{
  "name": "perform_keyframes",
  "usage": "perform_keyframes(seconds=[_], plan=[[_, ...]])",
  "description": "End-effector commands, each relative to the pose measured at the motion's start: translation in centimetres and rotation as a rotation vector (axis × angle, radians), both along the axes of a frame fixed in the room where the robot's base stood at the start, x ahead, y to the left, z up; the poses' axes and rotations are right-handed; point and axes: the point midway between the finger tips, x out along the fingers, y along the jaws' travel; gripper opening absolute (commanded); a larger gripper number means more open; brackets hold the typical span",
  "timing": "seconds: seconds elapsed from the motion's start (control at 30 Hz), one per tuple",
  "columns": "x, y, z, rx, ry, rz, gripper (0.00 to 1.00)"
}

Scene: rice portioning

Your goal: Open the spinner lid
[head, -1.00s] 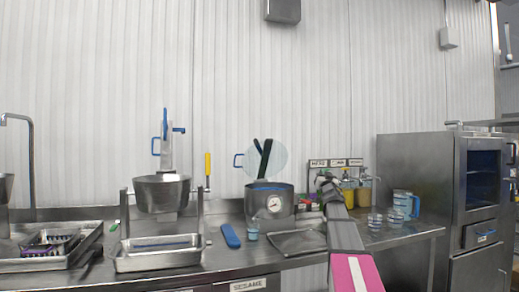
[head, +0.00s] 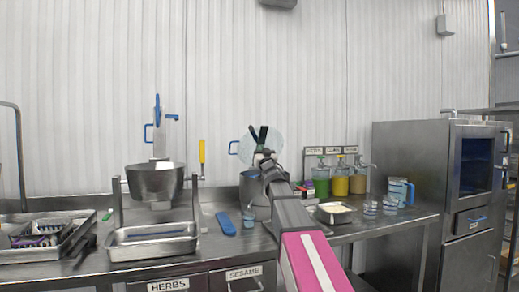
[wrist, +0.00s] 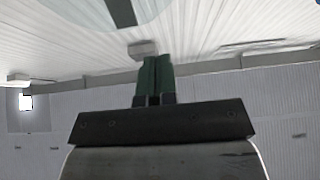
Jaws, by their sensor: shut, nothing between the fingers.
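A metal pot (head: 251,194) stands at the back of the counter in the head view. Dark strips in a V show at the lid. My gripper (head: 265,157) is in front of the lid's lower part, above the pot, and hides some of both. I cannot tell whether it touches the lid. In the wrist view my gripper (wrist: 154,60) has its dark green fingers together and empty. A translucent curved edge, likely the lid, shows at the top left (wrist: 60,12).
A metal bowl on a stand (head: 155,182) and an empty metal tray (head: 152,243) are left of the pot. A blue utensil (head: 226,223) and small cup (head: 249,220) lie nearer. Dispenser bottles (head: 340,185), cups and a blue-handled jug (head: 399,192) stand right, before a steel cabinet (head: 408,165).

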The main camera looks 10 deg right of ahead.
Motion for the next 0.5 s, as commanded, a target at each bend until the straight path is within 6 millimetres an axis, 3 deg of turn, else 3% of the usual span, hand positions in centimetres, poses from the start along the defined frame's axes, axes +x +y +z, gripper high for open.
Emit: perform_keyframes(seconds=[0.5], plan=[[7.9, 1.5, 5.2, 0.000, 0.000, 0.000, 0.00]])
